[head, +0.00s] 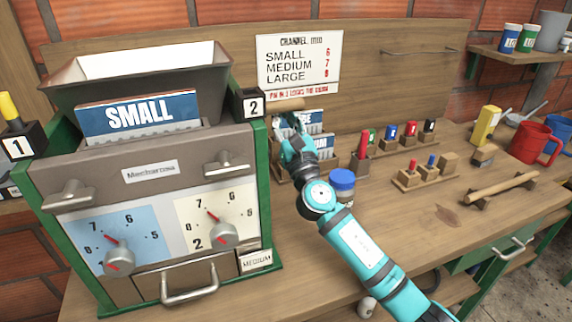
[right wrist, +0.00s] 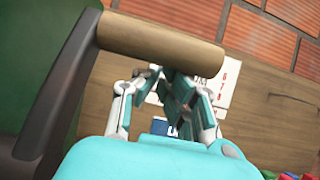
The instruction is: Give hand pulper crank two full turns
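The hand pulper (head: 140,165) stands at the left of the bench, a green-sided machine with a grey front and a metal hopper on top. Its crank's wooden handle (head: 287,105) sticks out at the pulper's right side. In the right wrist view the handle (right wrist: 165,42) lies across the upper left, joined to a dark crank arm (right wrist: 60,95). My right gripper (head: 291,128) is at the handle, just below it in the head view. In the right wrist view its fingers (right wrist: 178,88) reach up to the handle, which hides their tips, so the grip is unclear. My left gripper is out of view.
A blue-lidded jar (head: 342,182) stands beside my right forearm. Small wooden racks with coloured pieces (head: 425,172), a wooden bar on rests (head: 500,187) and red and blue mugs (head: 530,143) are farther right. Label cards (head: 318,143) stand behind the gripper. The right foreground bench is mostly clear.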

